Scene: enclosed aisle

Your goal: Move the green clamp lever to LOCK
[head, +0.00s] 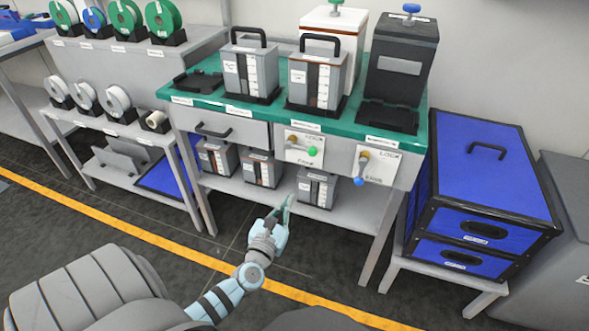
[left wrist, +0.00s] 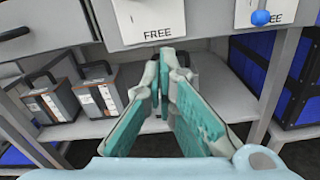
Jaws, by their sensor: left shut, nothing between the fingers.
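The green clamp lever (head: 312,151) is on a pale plate (head: 298,157) on the front of the green-topped bench. The plate reads LOCK above and FREE below. The lever's green knob sits right of its brass pivot and slightly lower. My left gripper (head: 287,207) is below and in front of that plate, apart from it, shut and empty. In the left wrist view the fingers (left wrist: 167,75) point at the bench below the FREE label; only the lower part of the plate (left wrist: 150,18) shows, and the green knob is out of frame. My right gripper is not in view.
A blue-knobbed lever (head: 359,181) sits on a similar plate to the right, its knob down by FREE. A drawer with a black handle (head: 213,130) is left. Battery-like boxes (head: 262,170) stand on the lower shelf. A blue drawer cabinet (head: 485,185) stands right.

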